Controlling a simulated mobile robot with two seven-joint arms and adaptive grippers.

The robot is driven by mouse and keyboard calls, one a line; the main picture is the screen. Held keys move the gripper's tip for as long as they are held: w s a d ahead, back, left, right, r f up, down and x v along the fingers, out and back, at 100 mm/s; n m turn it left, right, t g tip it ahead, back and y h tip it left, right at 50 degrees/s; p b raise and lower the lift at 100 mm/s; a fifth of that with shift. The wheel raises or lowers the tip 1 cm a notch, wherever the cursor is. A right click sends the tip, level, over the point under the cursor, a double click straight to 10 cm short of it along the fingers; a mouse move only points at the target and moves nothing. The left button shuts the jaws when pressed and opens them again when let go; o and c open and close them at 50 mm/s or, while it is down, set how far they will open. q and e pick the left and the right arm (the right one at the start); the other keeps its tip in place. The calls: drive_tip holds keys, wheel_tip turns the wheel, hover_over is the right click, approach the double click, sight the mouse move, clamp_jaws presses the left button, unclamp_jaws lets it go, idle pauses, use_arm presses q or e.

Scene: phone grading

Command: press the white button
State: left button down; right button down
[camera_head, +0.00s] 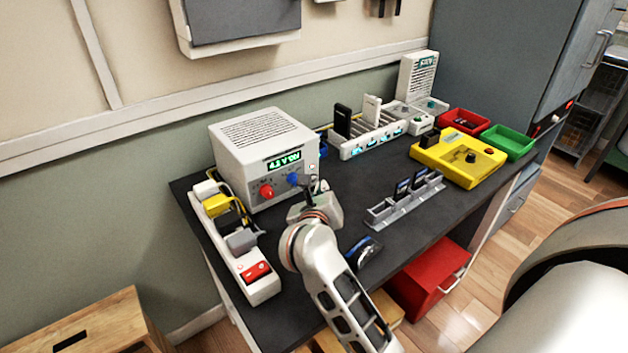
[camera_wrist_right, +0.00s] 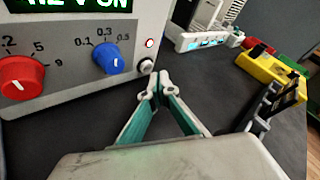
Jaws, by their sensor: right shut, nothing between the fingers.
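The white button (camera_wrist_right: 146,66) is a small round button at the lower right of the front of the power supply (camera_head: 240,165), below a lit red light (camera_wrist_right: 150,43). The supply is a pale box with a green lit display (camera_head: 284,161), a red knob (camera_wrist_right: 22,78) and a blue knob (camera_wrist_right: 108,58). My right gripper (camera_wrist_right: 157,82) is shut and empty, its tips just to the lower right of the button; I cannot tell whether they touch it. In the head view, my right gripper (camera_head: 315,187) is in front of the supply's right side, hiding the button there. My left gripper is not in view.
A white power strip (camera_head: 231,246) with plugs and a red switch lies to the left. A grey card rack (camera_head: 405,204), a white slotted stand (camera_head: 365,142) and a yellow device (camera_head: 457,157) stand to the right. Red (camera_head: 464,121) and green (camera_head: 509,141) bins are beyond.

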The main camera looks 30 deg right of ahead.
idle(0.8)
drive_tip(key=shift+w, duration=0.1)
drive_tip(key=shift+w, duration=0.35)
drive_tip(key=shift+w, duration=0.15)
idle(0.4)
drive_tip(key=shift+w, duration=0.3)
idle(0.3)
drive_tip(key=shift+s, duration=0.2)
drive_tip(key=shift+s+p, duration=0.35)
drive_tip(key=shift+s, duration=0.35)
